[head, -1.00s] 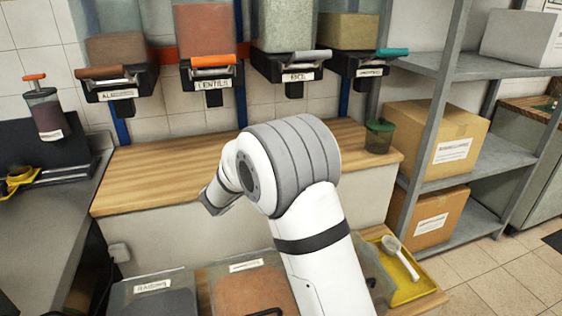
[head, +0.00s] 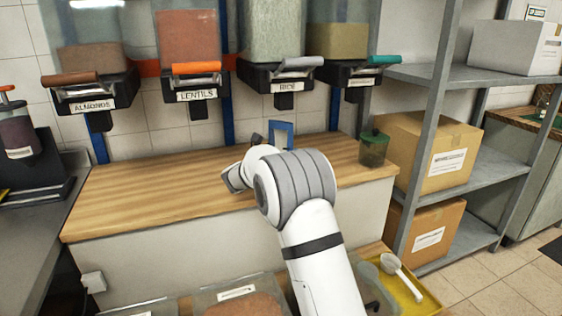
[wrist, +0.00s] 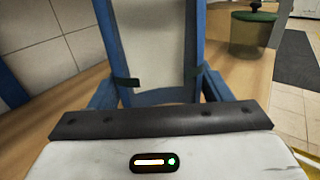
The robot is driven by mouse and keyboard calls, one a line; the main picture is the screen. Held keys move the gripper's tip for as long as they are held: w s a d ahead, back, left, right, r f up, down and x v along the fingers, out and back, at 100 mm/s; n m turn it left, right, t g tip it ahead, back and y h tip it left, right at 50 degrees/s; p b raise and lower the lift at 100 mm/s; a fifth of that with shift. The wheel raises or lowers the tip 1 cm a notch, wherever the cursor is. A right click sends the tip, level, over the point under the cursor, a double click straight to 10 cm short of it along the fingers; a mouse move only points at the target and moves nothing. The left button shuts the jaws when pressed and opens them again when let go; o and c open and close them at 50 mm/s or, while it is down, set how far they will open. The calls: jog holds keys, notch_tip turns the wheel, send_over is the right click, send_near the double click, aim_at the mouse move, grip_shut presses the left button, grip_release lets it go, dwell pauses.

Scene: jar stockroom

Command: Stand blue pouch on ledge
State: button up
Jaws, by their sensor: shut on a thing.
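The blue pouch (head: 281,135) is upright over the back part of the wooden ledge (head: 160,185), seen past my arm. It has blue edges and a pale front panel. In the wrist view the pouch (wrist: 150,45) fills the upper middle, with my gripper (wrist: 165,80) shut on its lower part. In the head view my gripper is mostly hidden behind my wrist. The base of the pouch is hidden, so I cannot tell whether it touches the ledge.
A green-lidded jar (head: 373,150) stands at the ledge's right end. Dispensers with labels such as LENTILS (head: 197,95) and RICE (head: 283,86) hang above the back of the ledge. A grey shelf with boxes (head: 430,150) stands right. The ledge's left part is clear.

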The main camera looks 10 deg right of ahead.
jog(key=shift+w+d, duration=0.4)
jog(key=shift+w, duration=0.05)
jog(key=shift+w+d+f+b, duration=0.15)
jog(key=shift+f+b, duration=0.2)
jog(key=shift+f, duration=0.5)
jog(key=shift+w+d+f+b, duration=0.1)
jog(key=shift+f+b, duration=0.2)
jog(key=shift+f, duration=0.55)
jog(key=shift+f, duration=0.2)
jog(key=o, duration=1)
jog(key=shift+o, duration=0.2)
